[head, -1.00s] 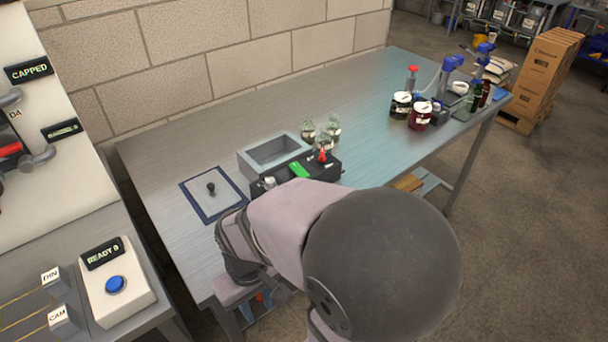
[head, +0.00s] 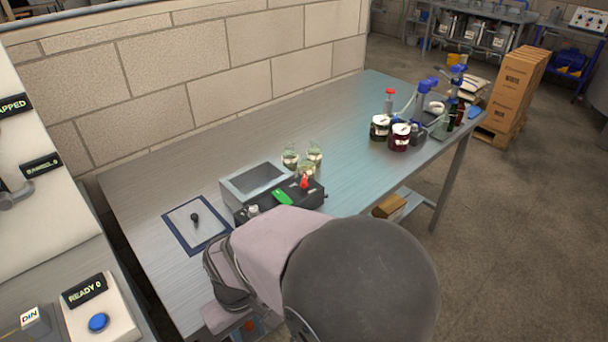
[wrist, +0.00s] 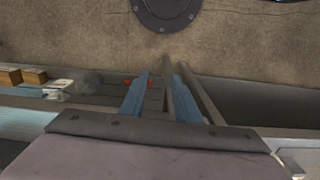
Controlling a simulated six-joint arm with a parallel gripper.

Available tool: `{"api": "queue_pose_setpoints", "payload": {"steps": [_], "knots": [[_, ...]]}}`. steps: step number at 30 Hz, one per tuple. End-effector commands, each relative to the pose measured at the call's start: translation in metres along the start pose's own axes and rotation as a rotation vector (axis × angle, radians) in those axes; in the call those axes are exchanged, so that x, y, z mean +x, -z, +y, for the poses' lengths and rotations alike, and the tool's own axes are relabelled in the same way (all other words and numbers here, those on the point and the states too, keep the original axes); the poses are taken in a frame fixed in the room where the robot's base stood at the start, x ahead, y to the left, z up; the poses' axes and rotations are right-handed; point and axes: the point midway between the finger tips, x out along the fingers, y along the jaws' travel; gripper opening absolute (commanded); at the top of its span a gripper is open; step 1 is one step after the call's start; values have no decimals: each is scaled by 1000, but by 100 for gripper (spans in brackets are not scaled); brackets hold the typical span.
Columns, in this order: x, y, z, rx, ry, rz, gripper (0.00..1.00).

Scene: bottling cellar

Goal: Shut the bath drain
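A grey rectangular bath (head: 231,190) with an open top stands on the steel bench, left of centre in the head view. A black unit (head: 314,196) adjoins its front right side and carries a green lever (head: 282,198) and a red knob (head: 305,181). I cannot tell which part works the drain. My arm covers the area in front of the unit. My gripper is hidden in the head view. In the wrist view my gripper (wrist: 161,84) shows two blue fingers apart with nothing visible between them, pointing toward the floor and a low shelf.
A blue-edged pad (head: 180,217) with a small black knob lies left of the bath. Glass flasks (head: 314,155) stand behind the unit. Jars (head: 399,138) and bottles crowd the bench's far right end. A READY panel (head: 108,319) stands at lower left. The bench middle is clear.

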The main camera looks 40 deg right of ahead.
Motion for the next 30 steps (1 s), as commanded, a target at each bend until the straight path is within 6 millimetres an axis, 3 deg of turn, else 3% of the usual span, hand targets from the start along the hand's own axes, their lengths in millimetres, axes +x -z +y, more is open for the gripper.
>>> {"api": "queue_pose_setpoints", "payload": {"steps": [1, 8, 13, 17, 21, 23, 27, 30], "knots": [[-12, -2, 6, 29, 0, -11, 29], [-44, -26, 46, 233, 18, -144, 29], [-75, -7, 97, 417, 36, -181, 29], [-94, 34, 164, 541, 19, -122, 29], [-100, 90, 230, 613, -35, 7, 29], [-105, 118, 251, 621, -63, 76, 29], [-141, 174, 292, 649, -122, 248, 29], [-162, 199, 311, 678, -149, 341, 29]]}}
